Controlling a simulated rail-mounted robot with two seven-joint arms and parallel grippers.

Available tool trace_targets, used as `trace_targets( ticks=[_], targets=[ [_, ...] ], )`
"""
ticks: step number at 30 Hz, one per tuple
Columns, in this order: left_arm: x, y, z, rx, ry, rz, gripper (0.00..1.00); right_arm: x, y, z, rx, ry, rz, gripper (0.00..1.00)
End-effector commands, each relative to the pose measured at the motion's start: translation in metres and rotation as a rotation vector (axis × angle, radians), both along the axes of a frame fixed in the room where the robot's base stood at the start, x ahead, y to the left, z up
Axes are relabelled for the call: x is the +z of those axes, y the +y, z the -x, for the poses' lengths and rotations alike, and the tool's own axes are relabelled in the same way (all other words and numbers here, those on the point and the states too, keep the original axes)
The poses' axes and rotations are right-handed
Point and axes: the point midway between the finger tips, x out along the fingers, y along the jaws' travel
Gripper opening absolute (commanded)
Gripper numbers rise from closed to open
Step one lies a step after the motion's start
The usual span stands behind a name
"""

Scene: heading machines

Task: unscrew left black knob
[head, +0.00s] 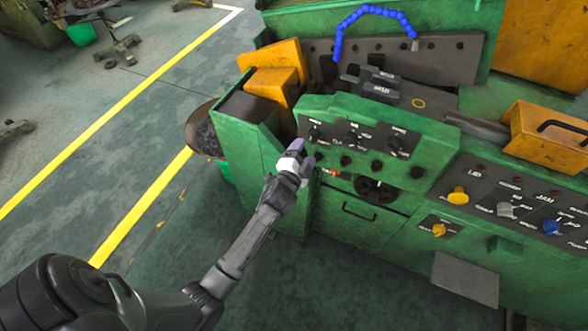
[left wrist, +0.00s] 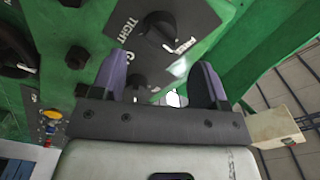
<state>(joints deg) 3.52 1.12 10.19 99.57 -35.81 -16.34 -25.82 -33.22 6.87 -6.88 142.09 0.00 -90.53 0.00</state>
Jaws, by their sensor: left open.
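The green machine's front has a dark labelled panel (head: 358,138) with black knobs, the leftmost one (head: 314,135) at its left end. Below it runs a row of small black knobs, the leftmost (head: 320,158) just right of my left gripper (head: 301,160). My left gripper is open and empty at the machine's left front corner. In the left wrist view, its two purple-grey fingers (left wrist: 158,88) point at the machine face. A small black knob (left wrist: 138,84) shows between them, partly hidden; contact cannot be told. The panel's knob (left wrist: 160,26) is beyond the fingertips. My right gripper is not in view.
A panel with yellow, grey and blue knobs (head: 505,205) is at the right. A drawer handle (head: 358,212) sits below the knobs. Yellow blocks (head: 275,83) and a blue hose (head: 372,14) are on top. The floor (head: 140,170) at left is open.

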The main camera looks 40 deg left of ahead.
Motion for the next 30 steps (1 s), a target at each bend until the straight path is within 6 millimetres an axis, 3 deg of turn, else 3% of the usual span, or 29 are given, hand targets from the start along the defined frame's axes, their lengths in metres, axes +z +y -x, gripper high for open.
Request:
trace_targets(
  ticks=[6,12,19,30],
  targets=[
    [-0.001,-0.014,0.039,-0.001,0.000,0.001,0.68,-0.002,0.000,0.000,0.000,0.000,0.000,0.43],
    [-0.001,-0.022,0.062,0.000,0.000,0.001,0.68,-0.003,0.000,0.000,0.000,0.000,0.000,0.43],
    [0.000,-0.026,0.073,0.000,0.000,0.001,0.68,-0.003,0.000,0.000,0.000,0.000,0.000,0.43],
    [0.000,-0.026,0.073,0.000,0.000,0.000,0.68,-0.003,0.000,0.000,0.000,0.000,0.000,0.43]
  ],
)
